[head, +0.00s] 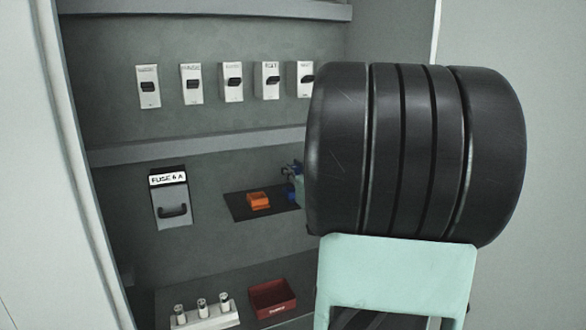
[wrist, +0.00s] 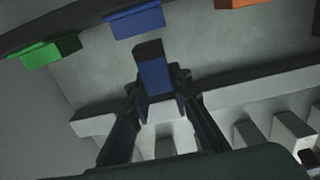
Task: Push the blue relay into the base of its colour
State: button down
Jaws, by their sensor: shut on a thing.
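In the wrist view the blue relay (wrist: 156,78), with a dark end, is between the two fingers of my gripper (wrist: 160,88), which is shut on it. The blue base (wrist: 136,21) is at the top, just beyond the relay's dark end and slightly left of it; the relay does not look seated in it. I cannot tell the depth of the gap. In the head view my black arm link hides most of the gripper and the relay; only a small blue patch shows beside the link, and I cannot tell whether it is relay or base.
A green base (wrist: 50,51) is left of the blue one, and an orange base (head: 258,201) sits on a dark plate (head: 238,208). A fuse holder (head: 171,198) hangs left. Several breakers (head: 233,82) line the wall above. A red bin (head: 272,298) and a white fuse block (head: 204,312) are below.

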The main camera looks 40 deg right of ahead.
jog(key=shift+f, duration=0.15)
jog(key=shift+f+b, duration=0.3)
jog(key=shift+b, duration=0.1)
jog(key=shift+f+b, duration=0.8)
jog(key=shift+f, duration=0.15)
jog(key=c, duration=1.7)
grip_release()
jog(key=v, duration=0.7)
jog(key=shift+s, duration=0.25)
